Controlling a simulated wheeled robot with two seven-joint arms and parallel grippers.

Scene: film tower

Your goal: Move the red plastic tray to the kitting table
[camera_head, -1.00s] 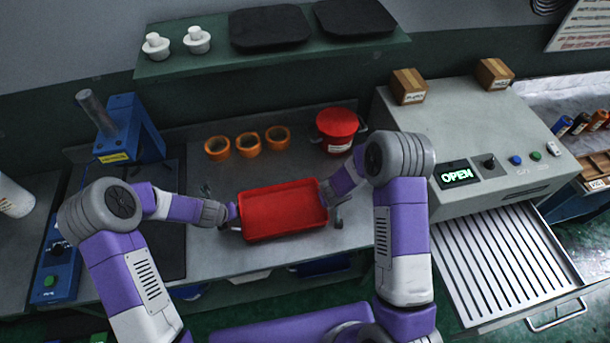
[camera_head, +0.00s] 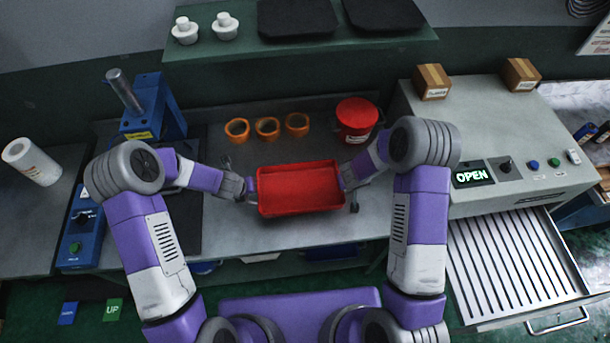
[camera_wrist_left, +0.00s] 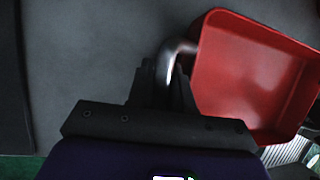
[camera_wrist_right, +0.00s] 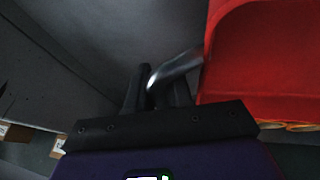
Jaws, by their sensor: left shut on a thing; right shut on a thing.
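The red plastic tray (camera_head: 300,207) is empty and sits level between my two grippers, over the grey worktop (camera_head: 260,232). I cannot tell whether it touches the worktop. My left gripper (camera_head: 248,188) is shut on the metal handle at the tray's left end; this handle shows in the left wrist view (camera_wrist_left: 172,60). My right gripper (camera_head: 347,186) is shut on the handle at the right end; it shows in the right wrist view (camera_wrist_right: 170,72). No table in view is clearly marked as the kitting table.
Behind the tray stand orange rings (camera_head: 267,127) and a red pot (camera_head: 356,118). A blue press (camera_head: 150,110) is at left. A grey machine (camera_head: 490,140) reading OPEN, with its slatted drawer (camera_head: 515,265) pulled out, is at right.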

